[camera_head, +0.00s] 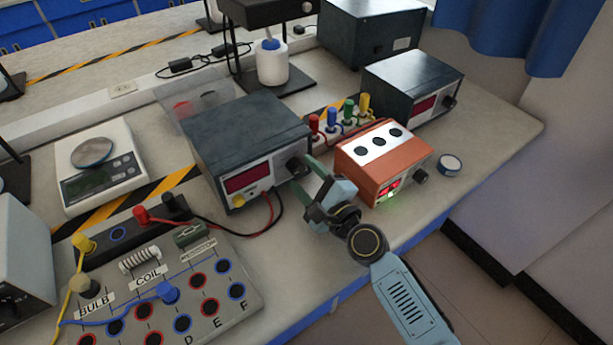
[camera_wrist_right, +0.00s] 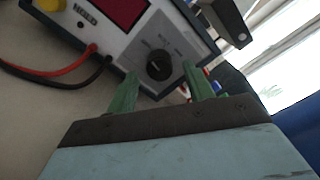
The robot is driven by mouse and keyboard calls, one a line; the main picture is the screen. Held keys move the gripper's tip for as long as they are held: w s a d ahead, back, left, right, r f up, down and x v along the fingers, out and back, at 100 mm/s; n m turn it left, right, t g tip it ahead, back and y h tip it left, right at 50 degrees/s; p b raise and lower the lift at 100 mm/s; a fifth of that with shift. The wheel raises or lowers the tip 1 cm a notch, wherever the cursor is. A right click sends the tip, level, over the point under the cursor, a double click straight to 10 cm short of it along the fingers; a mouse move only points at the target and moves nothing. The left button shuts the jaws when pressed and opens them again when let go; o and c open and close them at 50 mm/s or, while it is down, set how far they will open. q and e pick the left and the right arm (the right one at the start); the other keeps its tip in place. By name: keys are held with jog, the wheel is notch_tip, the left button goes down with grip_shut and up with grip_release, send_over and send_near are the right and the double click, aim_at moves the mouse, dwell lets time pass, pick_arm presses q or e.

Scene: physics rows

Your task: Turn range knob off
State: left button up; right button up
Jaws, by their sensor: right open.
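The range knob (camera_wrist_right: 158,65) is a round black dial with a pale pointer mark. It sits on the white front panel of a dark grey meter box (camera_head: 245,140) with a red display (camera_head: 247,178). In the head view the knob (camera_head: 294,167) is at the right end of that panel, close to my right gripper (camera_head: 309,180). In the wrist view the gripper's green fingers (camera_wrist_right: 160,84) are spread open on either side of the knob, with nothing held. I cannot tell whether either finger touches it. My left gripper is not in view.
Red and black cables (camera_head: 272,215) hang from the meter's front. A circuit board (camera_head: 160,290) lies at the front left, a scale (camera_head: 97,165) behind it.

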jog(key=shift+s, duration=0.1)
jog(key=v, duration=1.2)
jog(key=shift+f+b, duration=0.1)
jog(key=shift+b, duration=0.25)
jog(key=shift+s+d, duration=0.45)
jog(key=shift+s, duration=0.05)
